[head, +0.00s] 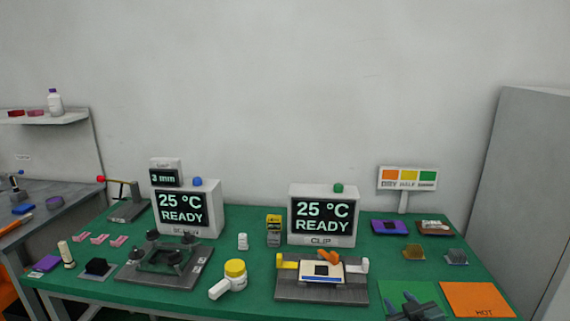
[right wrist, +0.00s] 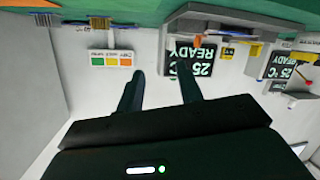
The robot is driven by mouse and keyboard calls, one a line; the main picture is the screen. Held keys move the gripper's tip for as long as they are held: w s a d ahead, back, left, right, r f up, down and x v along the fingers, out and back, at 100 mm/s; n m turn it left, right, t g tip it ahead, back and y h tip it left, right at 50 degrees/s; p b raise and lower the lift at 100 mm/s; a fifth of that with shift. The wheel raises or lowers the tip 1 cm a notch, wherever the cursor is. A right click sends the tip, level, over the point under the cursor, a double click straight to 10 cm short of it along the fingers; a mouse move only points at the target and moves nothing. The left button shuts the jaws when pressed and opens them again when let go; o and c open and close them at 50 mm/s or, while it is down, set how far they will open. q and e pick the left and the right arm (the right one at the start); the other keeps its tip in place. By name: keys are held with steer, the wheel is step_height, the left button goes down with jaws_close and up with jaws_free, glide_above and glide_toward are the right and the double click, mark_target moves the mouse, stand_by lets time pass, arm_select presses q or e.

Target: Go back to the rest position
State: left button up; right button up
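My right gripper (head: 408,299) shows at the bottom right of the head view, over the green mat at the table's front edge. In the right wrist view its two dark fingers (right wrist: 160,74) stand apart with nothing between them. My left gripper is not in view. The clip station (head: 322,291) stands to the left of my right gripper, with a white block, a dark chip and an orange lever on it. Its display (head: 322,213) reads 25 °C READY. The black fixture (head: 168,260) stands further left, in front of a second 25 °C READY display (head: 184,209).
An orange HOT mat (head: 478,293) lies right of my right gripper. A sign with coloured squares (head: 406,179) stands at the back right. A white bottle with a yellow cap (head: 230,279) lies mid-table. A grey cabinet (head: 520,180) stands right of the table.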

steer(key=s+a+f+g+y, duration=0.1)
steer(key=s+a+f, duration=0.2)
steer(key=s, duration=0.6)
steer(key=s+a+f+g+y, duration=0.1)
steer(key=s+a+f, duration=0.3)
steer(key=s, duration=0.6)
steer(key=s+a+f+g, duration=0.2)
steer(key=s+a+f, duration=0.2)
steer(key=s, duration=0.5)
steer(key=shift+s+a+m+y, duration=0.4)
steer(key=shift+a, duration=0.4)
